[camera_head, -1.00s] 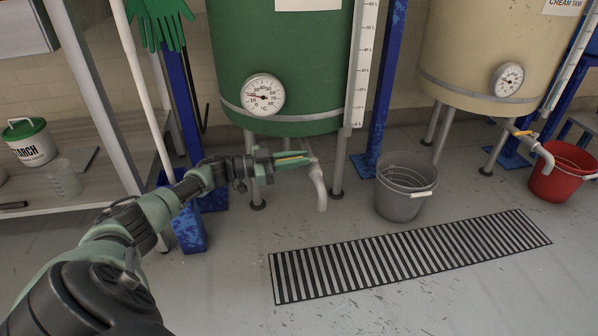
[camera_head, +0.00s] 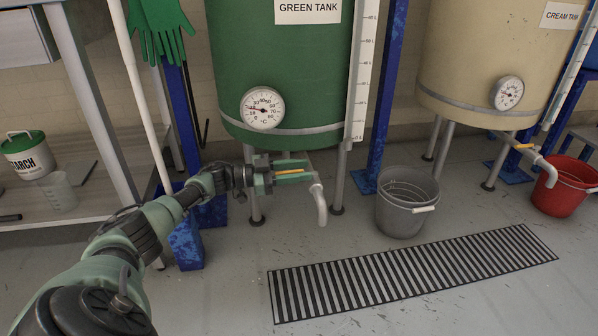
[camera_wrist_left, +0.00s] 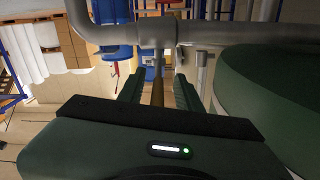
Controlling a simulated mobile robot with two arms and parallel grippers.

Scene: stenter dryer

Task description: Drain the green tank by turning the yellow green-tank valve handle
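The green tank (camera_head: 280,75) stands at the centre of the head view, with its drain pipe and down-turned spout (camera_head: 321,206) below it. The yellow valve handle (camera_head: 290,172) is on that pipe and points left toward my arm. My left gripper (camera_head: 296,174) reaches in from the left under the tank, its fingers alongside the handle. In the left wrist view the handle (camera_wrist_left: 157,92) lies between the two open fingers (camera_wrist_left: 157,86), with a gap on each side. The pipe runs across just ahead of the fingertips. My right gripper is not in view.
A grey bucket (camera_head: 405,207) stands right of the spout, behind a striped floor grate (camera_head: 410,272). The cream tank (camera_head: 485,60) and red bucket (camera_head: 565,190) are at the right. A blue post (camera_head: 180,130) and a shelf (camera_head: 100,195) stand left, near my arm.

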